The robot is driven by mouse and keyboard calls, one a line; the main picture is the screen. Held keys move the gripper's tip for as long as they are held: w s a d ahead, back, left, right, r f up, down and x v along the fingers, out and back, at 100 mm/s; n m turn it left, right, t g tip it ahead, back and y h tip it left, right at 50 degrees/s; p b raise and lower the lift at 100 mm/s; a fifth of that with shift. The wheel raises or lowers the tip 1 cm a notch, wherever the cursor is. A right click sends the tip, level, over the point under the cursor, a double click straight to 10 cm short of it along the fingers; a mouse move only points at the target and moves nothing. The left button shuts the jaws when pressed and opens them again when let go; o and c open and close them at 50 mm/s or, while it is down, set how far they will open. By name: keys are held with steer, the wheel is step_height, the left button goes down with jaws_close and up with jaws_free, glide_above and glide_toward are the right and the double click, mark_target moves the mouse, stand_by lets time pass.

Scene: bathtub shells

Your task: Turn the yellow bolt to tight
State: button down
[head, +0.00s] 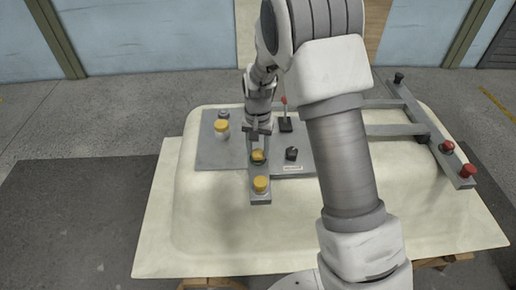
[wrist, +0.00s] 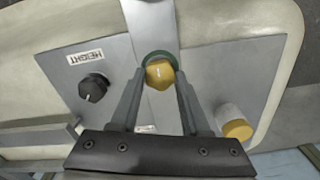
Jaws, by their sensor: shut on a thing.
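The yellow bolt (wrist: 160,74) has a hexagonal head with a small white mark on its top and a green ring (wrist: 148,57) showing beside and under it. It sits on a grey bar (wrist: 148,25) over a grey plate; it also shows in the head view (head: 258,156). My gripper (wrist: 160,82) is around the bolt head, one finger on each side, and is shut on it. In the head view my gripper (head: 258,138) comes down from above and behind the bolt. A second yellow bolt (head: 261,184) stands at the near end of the bar.
A yellow-topped white knob (head: 221,129) is left of the bar. A black knob (wrist: 93,87) beside a HEIGHT label (wrist: 86,57) and a red-tipped lever (head: 285,118) are to the right. A grey frame with red knobs (head: 447,146) lies at right on the cream tub shell (head: 200,235).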

mark_target(258, 152)
stand_by(0.3)
steer(key=shift+c, duration=1.9)
jaws_free()
step_height(258, 152, up, 18)
steer(key=p, duration=0.1)
steer(key=shift+f+p, duration=0.25)
steer(key=shift+p, duration=0.15)
steer(key=s+d+r+n+t, duration=0.1)
steer(key=s+d+r, duration=0.2)
steer(key=s+r, duration=0.25)
steer(key=s+d+r+t, duration=0.2)
steer(key=s+d+r, duration=0.2)
steer(key=s+r, duration=0.15)
steer(key=s+d+n+t+p, duration=0.1)
steer(key=s+d, duration=0.3)
steer(key=s, duration=1)
steer(key=shift+s+r+n+t, duration=0.25)
steer(key=shift+n+t, duration=0.25)
steer(key=shift+t, duration=0.3)
